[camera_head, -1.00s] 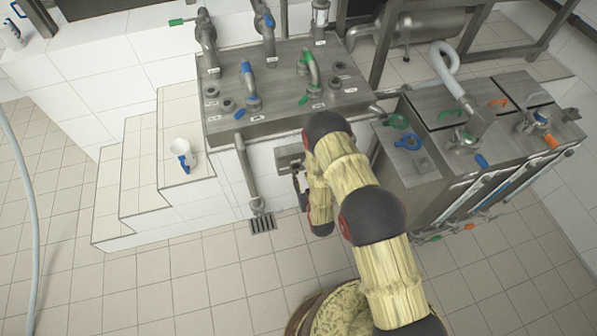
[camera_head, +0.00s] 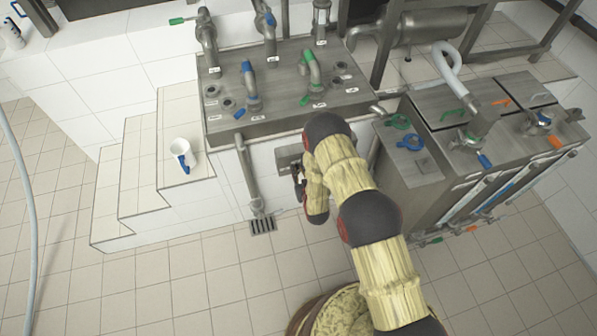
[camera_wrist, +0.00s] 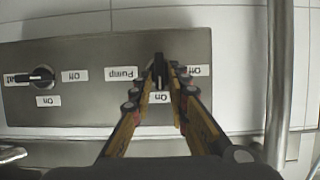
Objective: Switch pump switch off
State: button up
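The pump switch (camera_wrist: 160,68) is a black knob on a grey metal panel (camera_wrist: 110,52), seen upside down in the wrist view. It stands upright in the picture, in line with the "On" label below it; "Pump" is at its left and "Off" at its right. My gripper (camera_wrist: 163,72) has its two fingers apart, one on each side of the knob. Contact is not clear. In the head view, my gripper (camera_head: 298,178) is in front of the panel (camera_head: 287,155) below the steel counter, and my arm hides much of it.
A second black knob (camera_wrist: 41,76), the heat switch, lies sideways at the panel's left. A vertical metal pipe (camera_wrist: 278,80) stands at the right.

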grip_shut()
dwell(0.4)
jog(key=n+t+h+b, duration=0.1)
jog(key=n+h+b, duration=0.1)
jog(key=n+b, duration=0.1)
jog(key=a+f+n+t+h+b, duration=0.1)
jog(key=n+t+b, duration=0.1)
jog(key=n+b, duration=0.2)
jog(key=a+n+t+h+b, duration=0.1)
jog(key=n+t+h+b, duration=0.1)
jog(key=n+b, duration=0.2)
jog(key=shift+s+f+n+h, duration=0.15)
jog(key=shift+f+n, duration=0.05)
jog(key=shift+n, duration=0.4)
jog(key=shift+s+f+n+h, duration=0.1)
jog(key=shift+f+n+h, duration=0.1)
jog(key=shift+n, duration=0.4)
jog(key=shift+o, duration=1.6)
grip_release()
jog(key=shift+o, duration=0.2)
jog(key=shift+d, duration=0.1)
